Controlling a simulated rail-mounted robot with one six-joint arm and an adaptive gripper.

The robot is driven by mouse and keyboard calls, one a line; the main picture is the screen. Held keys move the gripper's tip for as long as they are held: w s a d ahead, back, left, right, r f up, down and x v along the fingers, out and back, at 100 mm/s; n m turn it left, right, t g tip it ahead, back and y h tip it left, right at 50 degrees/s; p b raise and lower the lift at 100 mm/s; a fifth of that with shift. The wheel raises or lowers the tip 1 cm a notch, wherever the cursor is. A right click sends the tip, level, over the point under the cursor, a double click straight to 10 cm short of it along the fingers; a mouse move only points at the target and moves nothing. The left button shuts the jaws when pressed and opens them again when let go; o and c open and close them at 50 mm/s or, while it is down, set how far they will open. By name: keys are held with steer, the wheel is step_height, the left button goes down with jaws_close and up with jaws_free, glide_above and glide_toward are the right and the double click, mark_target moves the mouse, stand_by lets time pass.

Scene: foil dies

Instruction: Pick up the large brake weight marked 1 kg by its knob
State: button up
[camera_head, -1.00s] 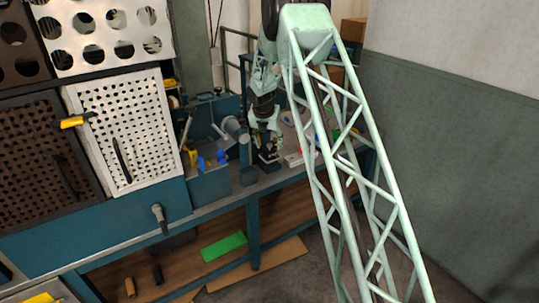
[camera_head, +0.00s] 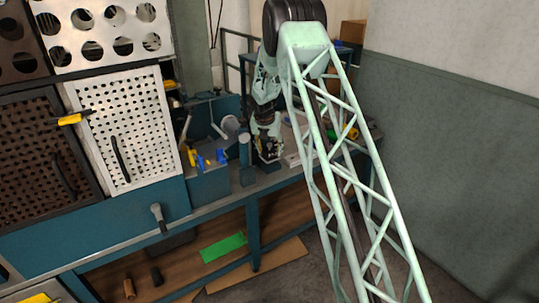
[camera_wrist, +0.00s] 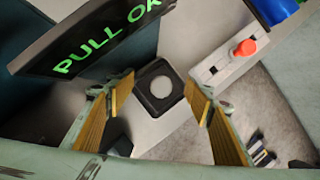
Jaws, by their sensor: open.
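My gripper (camera_wrist: 160,84) is open, with a gold-padded finger on each side of the wrist view. Between and beyond the fingertips is a dark, square-looking block with a pale round top (camera_wrist: 158,88), on a light grey surface. It may be the large brake weight, but no 1 kg mark is readable and I cannot tell how far below the fingers it is. No contact shows. A smaller dark round thing (camera_wrist: 120,146) lies beside the left finger, partly hidden by it. In the head view my gripper (camera_head: 268,152) is low over the bench, small and dark.
A dark panel with green "PULL OK" lettering (camera_wrist: 105,38) stands close by the left finger. A grey box with a red button (camera_wrist: 245,48) is at upper right, a blue object (camera_wrist: 275,10) behind it. The blue bench (camera_head: 225,195) has blue and yellow items at left.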

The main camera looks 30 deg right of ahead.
mark_target(269, 144)
steer(key=shift+c, duration=0.7)
steer(key=shift+r, duration=0.1)
steer(key=c, duration=1)
steer(key=shift+r, duration=0.15)
steer(key=shift+r+p, duration=0.65)
steer(key=shift+r, duration=1.05)
steer(key=shift+s+a, duration=0.3)
steer(key=shift+s, duration=0.6)
steer(key=s+a, duration=0.1)
steer(key=s, duration=0.3)
steer(key=s+a, duration=0.2)
steer(key=s, duration=0.2)
steer(key=s+a+r, duration=0.1)
steer(key=s+a, duration=0.1)
steer(key=s, duration=0.3)
steer(key=shift+r, duration=0.1)
